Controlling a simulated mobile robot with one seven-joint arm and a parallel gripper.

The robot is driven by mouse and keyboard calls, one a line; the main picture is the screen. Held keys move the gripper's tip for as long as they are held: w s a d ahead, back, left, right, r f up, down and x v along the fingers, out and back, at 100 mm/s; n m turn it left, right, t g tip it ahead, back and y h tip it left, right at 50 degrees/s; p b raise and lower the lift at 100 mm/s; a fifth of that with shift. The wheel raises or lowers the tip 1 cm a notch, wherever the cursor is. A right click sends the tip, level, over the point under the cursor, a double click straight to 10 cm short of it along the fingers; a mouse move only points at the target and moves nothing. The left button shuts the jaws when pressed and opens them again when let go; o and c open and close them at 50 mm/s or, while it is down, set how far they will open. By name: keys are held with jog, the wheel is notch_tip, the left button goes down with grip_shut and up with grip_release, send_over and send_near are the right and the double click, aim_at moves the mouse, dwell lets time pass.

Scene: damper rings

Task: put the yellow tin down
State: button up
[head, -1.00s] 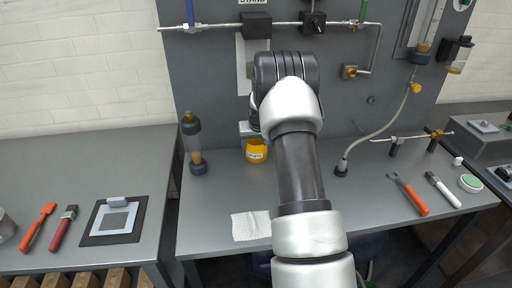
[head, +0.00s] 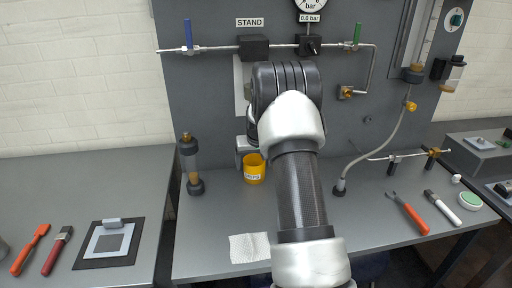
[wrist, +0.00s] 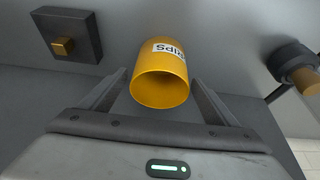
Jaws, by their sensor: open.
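The yellow tin (head: 254,172) stands upright on the bench below the grey panel, with a white label on its side. In the wrist view the tin (wrist: 160,85) sits between the two fingers of my gripper (wrist: 159,80), its open mouth towards the camera and its label upside down. The fingers are apart, with a narrow gap showing on each side of the tin. In the head view my gripper (head: 243,150) is at the tin's upper left, mostly hidden by my arm.
A white cloth (head: 249,248) lies in front. A hose (head: 385,149) and an orange-handled tool (head: 411,215) are to the right.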

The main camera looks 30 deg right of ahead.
jog(key=v, duration=1.3)
jog(key=shift+s+r, duration=0.25)
jog(key=shift+r, duration=0.05)
grip_shut()
dwell(0.9)
